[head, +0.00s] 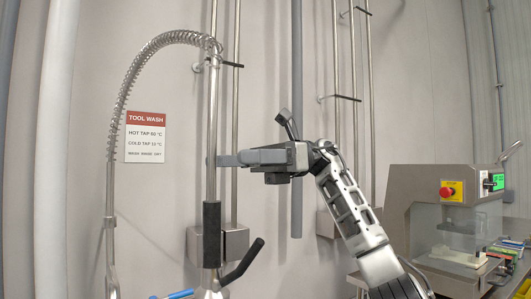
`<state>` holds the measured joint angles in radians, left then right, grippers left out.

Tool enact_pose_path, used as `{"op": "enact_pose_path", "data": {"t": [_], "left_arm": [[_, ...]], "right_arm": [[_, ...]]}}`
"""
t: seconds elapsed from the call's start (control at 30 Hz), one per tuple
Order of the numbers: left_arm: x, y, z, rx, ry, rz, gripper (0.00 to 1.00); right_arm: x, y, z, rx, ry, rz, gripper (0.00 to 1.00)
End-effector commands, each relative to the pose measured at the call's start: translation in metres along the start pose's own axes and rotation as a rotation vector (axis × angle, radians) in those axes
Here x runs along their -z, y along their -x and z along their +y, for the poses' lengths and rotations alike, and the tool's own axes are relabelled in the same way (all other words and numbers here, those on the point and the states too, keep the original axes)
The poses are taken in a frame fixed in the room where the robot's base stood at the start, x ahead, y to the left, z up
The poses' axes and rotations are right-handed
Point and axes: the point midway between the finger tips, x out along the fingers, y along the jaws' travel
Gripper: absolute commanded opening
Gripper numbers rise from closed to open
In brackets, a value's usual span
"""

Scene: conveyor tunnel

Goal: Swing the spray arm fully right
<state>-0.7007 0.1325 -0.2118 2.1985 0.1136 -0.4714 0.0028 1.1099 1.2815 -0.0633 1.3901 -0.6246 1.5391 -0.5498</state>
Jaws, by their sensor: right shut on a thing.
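The spray arm is a tall steel riser (213,105) with a spring-coiled hose (125,90) that arches over to the left. The hose hangs down at the left to a spray head end (110,240), cut off near the bottom edge. A black sleeve (211,235) wraps the lower riser, and a black-handled lever (242,262) sticks out at its foot. My right gripper (222,160) reaches in from the right and is shut on the riser at mid height, above the black sleeve. My left gripper is not in view.
A red and white "TOOL WASH" sign (146,137) is on the wall behind. Thin pipes and a grey vertical pipe (297,90) run up the wall. A grey machine (440,205) with a red stop button stands at the right. A steel wall box (233,247) sits behind the riser.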

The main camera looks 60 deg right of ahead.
Motion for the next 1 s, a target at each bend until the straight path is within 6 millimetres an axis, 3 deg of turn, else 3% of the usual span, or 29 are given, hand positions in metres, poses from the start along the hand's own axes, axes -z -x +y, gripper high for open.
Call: {"op": "enact_pose_path", "data": {"t": [0.03,0.47,0.53,1.0], "left_arm": [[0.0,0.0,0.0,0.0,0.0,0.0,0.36],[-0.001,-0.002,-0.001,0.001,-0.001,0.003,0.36],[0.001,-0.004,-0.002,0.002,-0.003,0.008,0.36],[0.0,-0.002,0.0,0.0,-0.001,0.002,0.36]], "right_arm": [[-0.006,0.006,0.013,-0.021,0.023,-0.003,0.82],[-0.004,0.036,0.019,-0.019,0.017,-0.003,0.82],[-0.004,0.041,0.02,-0.02,0.018,-0.003,0.49],[-0.001,0.07,0.022,-0.022,0.011,-0.006,0.49]]}}
